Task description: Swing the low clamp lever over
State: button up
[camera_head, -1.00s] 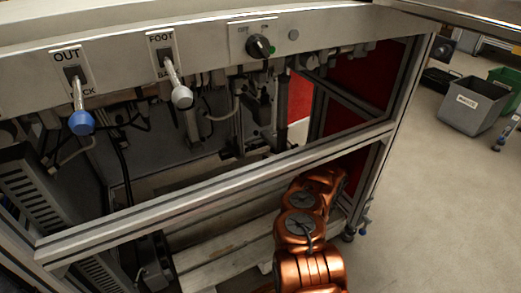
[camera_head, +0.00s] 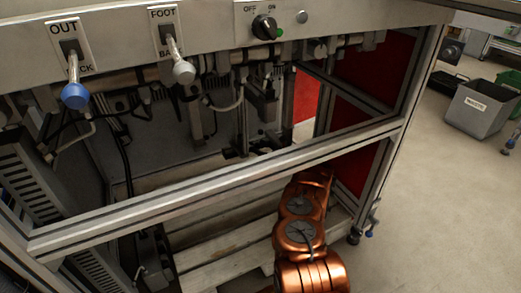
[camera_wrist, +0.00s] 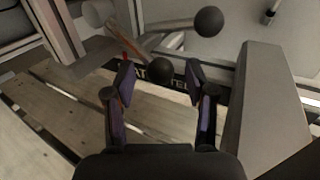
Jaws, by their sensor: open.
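In the wrist view my gripper (camera_wrist: 160,84) is open, with its two dark, purple-lined fingers apart. A black ball knob (camera_wrist: 160,70) shows between the fingertips in the picture; I cannot tell whether it lies within their reach. A second black ball knob (camera_wrist: 209,21) sits above and to the right, at the end of a pale bar (camera_wrist: 170,25). I cannot tell for certain which knob belongs to the low clamp lever. In the head view my gripper is hidden; my copper-coloured arm reaches down into the lower bay of the machine frame (camera_head: 200,205).
A grey block (camera_wrist: 265,105) stands close right of my fingers. Wooden slats (camera_wrist: 90,100) lie below left. Higher up are the blue-knobbed OUT lever (camera_head: 74,95), grey-knobbed FOOT lever (camera_head: 183,72) and an OFF/ON switch (camera_head: 264,27). Grey bin (camera_head: 478,108) stands on open floor at right.

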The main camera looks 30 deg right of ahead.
grip_shut()
dwell(0.3)
jog(key=shift+r, duration=0.2)
